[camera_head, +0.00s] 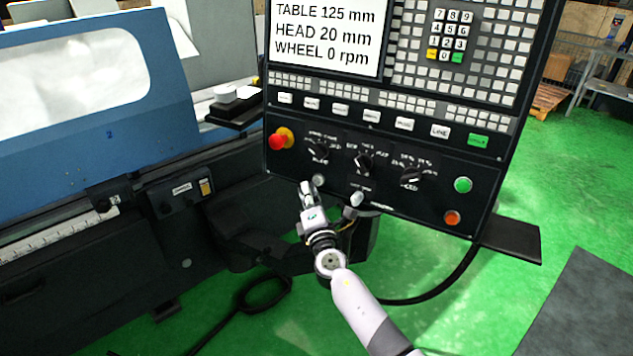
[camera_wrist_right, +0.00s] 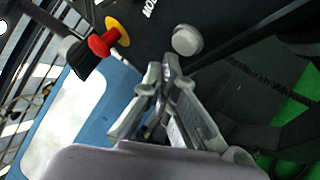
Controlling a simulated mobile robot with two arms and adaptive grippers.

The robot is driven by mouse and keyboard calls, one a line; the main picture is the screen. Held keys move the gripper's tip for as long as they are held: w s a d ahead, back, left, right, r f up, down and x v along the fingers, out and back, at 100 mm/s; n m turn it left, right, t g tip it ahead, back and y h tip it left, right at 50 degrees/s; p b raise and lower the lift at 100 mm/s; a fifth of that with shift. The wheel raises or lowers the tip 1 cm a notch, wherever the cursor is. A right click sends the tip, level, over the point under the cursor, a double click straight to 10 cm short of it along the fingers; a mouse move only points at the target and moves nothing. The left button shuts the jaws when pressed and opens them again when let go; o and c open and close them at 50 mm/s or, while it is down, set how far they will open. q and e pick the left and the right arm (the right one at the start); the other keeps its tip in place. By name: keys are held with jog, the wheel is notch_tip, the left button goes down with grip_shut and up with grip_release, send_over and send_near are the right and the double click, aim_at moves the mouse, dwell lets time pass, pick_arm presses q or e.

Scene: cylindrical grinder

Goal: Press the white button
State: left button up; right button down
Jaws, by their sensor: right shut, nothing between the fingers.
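The white button (camera_head: 318,180) is a small, round, pale button low on the left part of the black control panel (camera_head: 400,215). It also shows in the right wrist view (camera_wrist_right: 187,40), just beyond and slightly right of the fingertips. My right gripper (camera_head: 306,187) is shut and empty, close to the button and just left of it in the head view. In the right wrist view my right gripper (camera_wrist_right: 162,70) points toward the panel with its tips together. A small gap shows between tips and button in the picture; I cannot tell the depth. My left gripper is not in view.
A red emergency knob with a yellow collar (camera_head: 279,139) is up and left of the button. A pale lever-like knob (camera_head: 356,198) sits right of it. Black dials (camera_head: 364,161), a green button (camera_head: 463,185) and an orange button (camera_head: 452,217) are further right.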

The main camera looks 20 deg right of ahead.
dwell(0.5)
jog(key=shift+w+d+b, duration=0.3)
jog(key=shift+w+d+f+b, duration=0.15)
jog(key=shift+w+d+b, duration=0.1)
jog(key=shift+d+b, duration=0.1)
dwell(0.7)
dwell(0.3)
jog(key=shift+s+a+p, duration=0.35)
jog(key=shift+s+a, duration=0.25)
jog(key=s+a, duration=0.1)
jog(key=a, duration=0.1)
jog(key=s+a+r+p, duration=0.1)
jog(key=s, duration=0.1)
jog(key=shift+s+a+r, duration=0.1)
jog(key=shift+s+a, duration=0.05)
jog(key=shift+a, duration=0.2)
